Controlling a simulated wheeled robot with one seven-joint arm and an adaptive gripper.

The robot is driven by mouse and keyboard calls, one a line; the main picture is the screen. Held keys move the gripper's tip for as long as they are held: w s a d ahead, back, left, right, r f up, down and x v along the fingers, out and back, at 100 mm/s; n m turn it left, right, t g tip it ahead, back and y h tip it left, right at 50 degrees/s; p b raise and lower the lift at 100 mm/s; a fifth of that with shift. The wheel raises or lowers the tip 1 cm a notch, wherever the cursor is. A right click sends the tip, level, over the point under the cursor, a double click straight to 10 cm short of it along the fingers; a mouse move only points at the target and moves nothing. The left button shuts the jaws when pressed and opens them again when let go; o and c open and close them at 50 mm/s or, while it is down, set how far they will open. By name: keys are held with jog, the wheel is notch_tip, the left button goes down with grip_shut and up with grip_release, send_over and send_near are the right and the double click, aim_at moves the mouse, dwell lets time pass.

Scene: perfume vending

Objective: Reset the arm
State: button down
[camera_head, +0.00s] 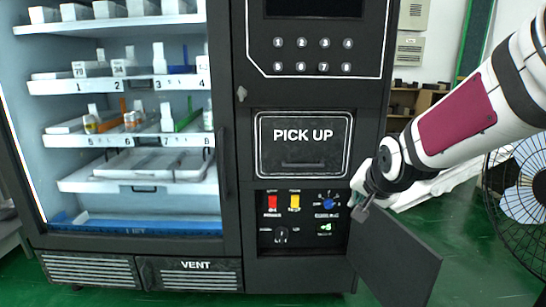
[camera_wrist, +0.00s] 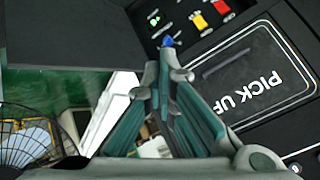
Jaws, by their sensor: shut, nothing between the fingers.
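My gripper (camera_head: 361,208) hangs from my white arm in front of the vending machine's control panel (camera_head: 275,220). In the wrist view its two fingers (camera_wrist: 165,78) meet at the tips with nothing between them. The blue knob (camera_head: 328,203) lies left of the gripper in the head view; it also shows just beyond the fingertips in the wrist view (camera_wrist: 167,41). I cannot tell whether they touch. A red switch (camera_head: 272,203), a yellow switch (camera_head: 294,202) and a green-lit switch (camera_head: 325,227) are on the same panel.
The panel's dark door (camera_head: 395,262) hangs open below my gripper. The PICK UP hatch (camera_head: 303,145) is closed above the panel. Shelves behind glass (camera_head: 130,120) fill the machine's left side. A black floor fan (camera_head: 522,190) stands at the right, with shelving (camera_head: 408,105) behind.

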jog(key=s+n+g, duration=0.7)
jog(key=s+g, duration=0.2)
jog(key=s, duration=3.3)
notch_tip(320, 180, up, 30)
jog(key=t+p, duration=0.4)
jog(key=p, duration=2.5)
jog(key=shift+w+a, duration=0.2)
jog(key=shift+w, duration=0.15)
jog(key=shift+f, duration=0.1)
